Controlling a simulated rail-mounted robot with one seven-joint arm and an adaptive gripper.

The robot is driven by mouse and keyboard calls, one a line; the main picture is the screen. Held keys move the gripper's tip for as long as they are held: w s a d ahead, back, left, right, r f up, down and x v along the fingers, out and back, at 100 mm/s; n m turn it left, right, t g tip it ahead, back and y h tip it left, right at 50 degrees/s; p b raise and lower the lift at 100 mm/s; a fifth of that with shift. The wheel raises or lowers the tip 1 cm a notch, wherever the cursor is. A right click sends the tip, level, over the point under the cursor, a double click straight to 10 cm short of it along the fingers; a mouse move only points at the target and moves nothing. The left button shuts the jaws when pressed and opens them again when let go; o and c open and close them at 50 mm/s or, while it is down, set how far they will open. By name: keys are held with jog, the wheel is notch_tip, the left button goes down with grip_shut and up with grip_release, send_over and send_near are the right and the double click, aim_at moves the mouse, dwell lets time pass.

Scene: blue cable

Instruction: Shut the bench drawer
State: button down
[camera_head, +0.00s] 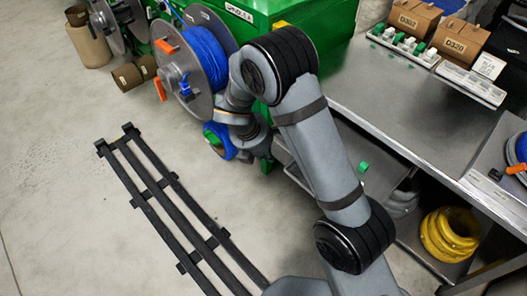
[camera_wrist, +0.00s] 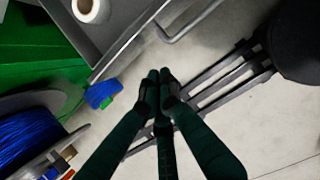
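The bench drawer (camera_wrist: 122,48) is open in the wrist view, at the upper left. I see into its grey tray, where a white roll (camera_wrist: 92,9) lies. Its bar handle (camera_wrist: 186,30) juts out from the front. My gripper (camera_wrist: 160,82) has its dark green fingers drawn together with nothing visible between them. The fingertips appear just below the handle in the picture; I cannot tell their depth from it. In the head view, part of the drawer (camera_head: 297,176) shows beside my arm under the metal bench (camera_head: 385,110). My arm hides much of it and most of my gripper (camera_head: 265,163).
A reel of blue cable (camera_head: 205,57) stands by a green cabinet (camera_head: 300,15) left of the bench. A small blue coil (camera_head: 220,140) is near my gripper. A black slatted frame (camera_head: 170,205) lies on the floor. Yellow coil (camera_head: 450,235) sits beneath the bench.

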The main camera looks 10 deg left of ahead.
aim_at(279, 151)
jog(key=w+d+f, duration=0.1)
jog(key=w, duration=0.1)
jog(key=w+d+f, duration=0.1)
jog(key=d, duration=0.1)
jog(key=shift+w+d+f, duration=0.1)
jog(key=shift+w+f, duration=0.1)
jog(key=shift+w, duration=0.2)
